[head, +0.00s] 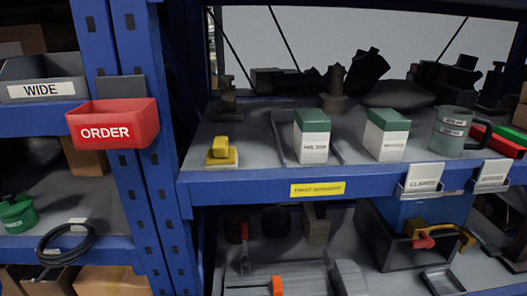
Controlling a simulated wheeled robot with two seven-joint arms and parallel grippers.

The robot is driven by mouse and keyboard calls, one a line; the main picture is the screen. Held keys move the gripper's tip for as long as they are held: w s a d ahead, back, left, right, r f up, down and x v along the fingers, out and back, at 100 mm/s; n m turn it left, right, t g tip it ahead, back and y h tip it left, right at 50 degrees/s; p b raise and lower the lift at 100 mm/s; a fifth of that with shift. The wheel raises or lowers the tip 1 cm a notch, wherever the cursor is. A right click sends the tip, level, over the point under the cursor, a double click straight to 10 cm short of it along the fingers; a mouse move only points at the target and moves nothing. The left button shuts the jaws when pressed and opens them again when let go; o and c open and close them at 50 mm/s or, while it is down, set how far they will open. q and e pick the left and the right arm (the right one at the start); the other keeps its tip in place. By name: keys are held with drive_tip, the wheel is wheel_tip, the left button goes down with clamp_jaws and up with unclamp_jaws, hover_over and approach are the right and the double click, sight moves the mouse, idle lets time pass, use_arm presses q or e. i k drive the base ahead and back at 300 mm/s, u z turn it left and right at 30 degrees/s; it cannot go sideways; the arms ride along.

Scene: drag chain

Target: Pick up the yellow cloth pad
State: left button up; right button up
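A small yellow pad (221,152) sits on the grey upper shelf (262,150), near its left end and close to the blue front edge. It looks like a narrow raised yellow piece on a wider, flat yellow base with a paler rim. Its fine texture is too small to tell. Nothing covers it. Neither of my grippers shows in the head view.
A blue upright (165,170) stands left of the pad, with a red ORDER bin (112,125) on it. Two green-topped white boxes (312,135) (387,134) and a grey-green mug (455,128) stand to the right. The shelf around the pad is clear.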

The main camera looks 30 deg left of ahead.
sight(221, 157)
drive_tip(key=z, duration=1.5)
drive_tip(key=i, duration=1.1)
drive_tip(key=u, duration=3.1)
